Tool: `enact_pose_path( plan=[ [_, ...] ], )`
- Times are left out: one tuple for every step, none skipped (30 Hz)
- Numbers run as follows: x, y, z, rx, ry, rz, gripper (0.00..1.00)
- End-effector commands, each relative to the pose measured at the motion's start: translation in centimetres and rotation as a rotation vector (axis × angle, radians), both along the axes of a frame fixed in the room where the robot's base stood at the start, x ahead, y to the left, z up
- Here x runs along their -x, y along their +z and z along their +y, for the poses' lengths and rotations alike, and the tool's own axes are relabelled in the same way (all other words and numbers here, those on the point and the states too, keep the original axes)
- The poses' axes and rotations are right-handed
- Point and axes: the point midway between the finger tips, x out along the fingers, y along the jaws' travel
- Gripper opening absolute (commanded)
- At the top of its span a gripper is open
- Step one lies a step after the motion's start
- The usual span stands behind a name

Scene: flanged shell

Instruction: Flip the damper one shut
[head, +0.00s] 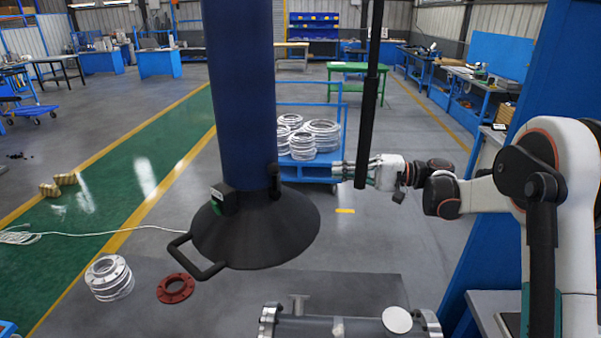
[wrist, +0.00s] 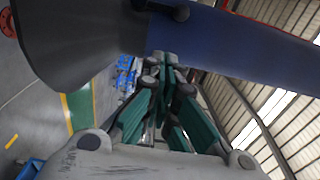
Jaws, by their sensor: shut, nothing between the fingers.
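A blue duct (head: 243,90) hangs down into a black flared hood (head: 255,235) with a loop handle at its lower left. A small dark lever or knob (head: 274,180), perhaps the damper's, sits low on the duct's right side. A dark fitting at the hood's neck (wrist: 178,10) also shows at the top of the wrist view. My gripper (head: 337,171) is to the right of the duct, pointing left, shut and empty, apart from the lever. In the wrist view the green-padded fingers (wrist: 163,60) meet just below the duct in the picture. The damper's position cannot be told.
A black vertical pole (head: 371,90) crosses in front of my gripper in the head view. A small green-and-black box (head: 222,198) is on the hood's neck. A blue cart with white rings (head: 322,135) stands behind. A flanged shell (head: 350,327) lies below.

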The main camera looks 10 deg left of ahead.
Motion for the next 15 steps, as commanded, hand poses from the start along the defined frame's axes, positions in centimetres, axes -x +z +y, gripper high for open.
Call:
enact_pose_path(
  plan=[
    [0.0, 0.0, 0.3, 0.0, 0.001, 0.0, 0.0],
    [0.0, 0.0, 0.6, 0.0, 0.001, 0.0, 0.0],
    [0.0, 0.0, 1.0, 0.0, 0.001, 0.0, 0.0],
    [0.1, 0.0, 1.4, 0.0, 0.002, 0.0, 0.0],
    [0.1, 0.0, 1.8, 0.0, 0.003, 0.0, 0.0],
    [0.1, 0.0, 2.5, 0.0, 0.004, 0.0, 0.0],
    [0.1, 0.0, 3.0, 0.0, 0.003, 0.0, 0.0],
    [0.1, 0.0, 3.6, 0.0, 0.003, 0.0, 0.0],
    [0.2, 0.0, 4.4, 0.0, 0.004, 0.0, 0.0],
    [0.2, 0.0, 5.0, 0.0, 0.004, 0.0, 0.0],
    [0.2, 0.0, 5.6, 0.0, 0.003, 0.0, 0.0],
    [0.2, 0.0, 6.4, 0.001, 0.004, 0.0, 0.0],
    [0.2, 0.0, 7.0, 0.001, 0.004, 0.0, 0.0],
    [0.2, 0.0, 7.6, 0.001, 0.003, 0.0, 0.0],
    [0.3, 0.0, 8.4, 0.001, 0.004, 0.0, 0.0]
  ],
)
